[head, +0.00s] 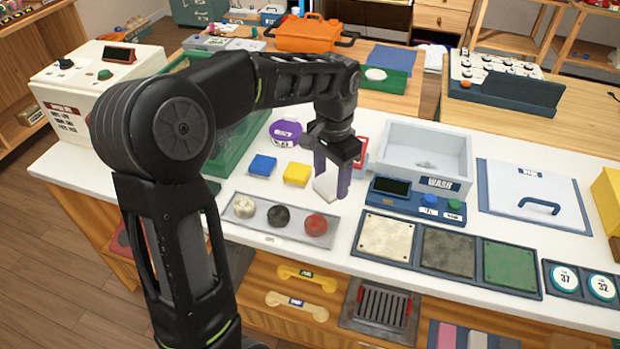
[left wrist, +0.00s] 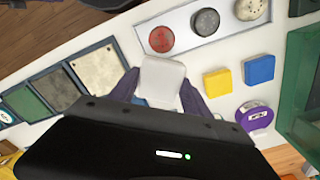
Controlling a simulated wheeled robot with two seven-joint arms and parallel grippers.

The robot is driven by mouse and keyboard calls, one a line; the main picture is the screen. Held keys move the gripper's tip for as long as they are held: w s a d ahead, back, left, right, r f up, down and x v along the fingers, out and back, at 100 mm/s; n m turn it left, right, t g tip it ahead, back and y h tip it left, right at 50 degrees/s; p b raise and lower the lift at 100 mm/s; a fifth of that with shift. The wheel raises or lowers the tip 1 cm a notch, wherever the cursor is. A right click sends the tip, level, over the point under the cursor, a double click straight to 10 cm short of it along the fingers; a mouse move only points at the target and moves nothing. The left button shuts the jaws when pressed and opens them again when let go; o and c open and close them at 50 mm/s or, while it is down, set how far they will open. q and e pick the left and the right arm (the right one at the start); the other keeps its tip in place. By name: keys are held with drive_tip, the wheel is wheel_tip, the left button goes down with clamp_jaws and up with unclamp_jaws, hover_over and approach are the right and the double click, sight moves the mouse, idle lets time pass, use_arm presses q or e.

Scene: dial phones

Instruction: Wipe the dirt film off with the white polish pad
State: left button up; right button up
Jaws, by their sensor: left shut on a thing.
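My left gripper (head: 331,184) is shut on a white block, which looks like the white polish pad (head: 325,181), and holds it above the white counter. In the left wrist view the pad (left wrist: 162,80) shows between the purple fingers. A blue frame holds three square plates: a blotchy cream plate (head: 386,237), a speckled grey plate (head: 448,253) and a mottled green plate (head: 510,265). I cannot tell which surface carries the dirt film. The pad is left of and behind these plates. The right gripper is in neither view.
A grey tray (head: 262,231) with cream, black and red discs lies in front of the gripper. Blue (head: 262,165) and yellow (head: 296,174) blocks and a purple round item (head: 285,132) are to its left. The wash basin (head: 414,151) and its control box (head: 415,205) stand to its right.

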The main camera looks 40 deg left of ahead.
use_arm(q)
drive_tip(key=w+d+f+n, duration=0.1)
drive_tip(key=d, duration=0.3)
drive_tip(key=w+d+f+n, duration=0.1)
drive_tip(key=w+d, duration=0.1)
drive_tip(key=d, duration=0.1)
drive_tip(key=w+d+f+n, duration=0.1)
drive_tip(key=w+d, duration=0.1)
drive_tip(key=d, duration=0.2)
drive_tip(key=shift+d+n, duration=0.3)
drive_tip(key=shift+n, duration=0.1)
drive_tip(key=d+f, duration=0.1)
drive_tip(key=d, duration=0.2)
drive_tip(key=d+f, duration=0.1)
drive_tip(key=d, duration=0.7)
drive_tip(key=shift+f, duration=0.4)
drive_tip(key=shift+d+f+m, duration=0.1)
drive_tip(key=shift+d+m, duration=0.2)
drive_tip(key=shift+d, duration=0.15)
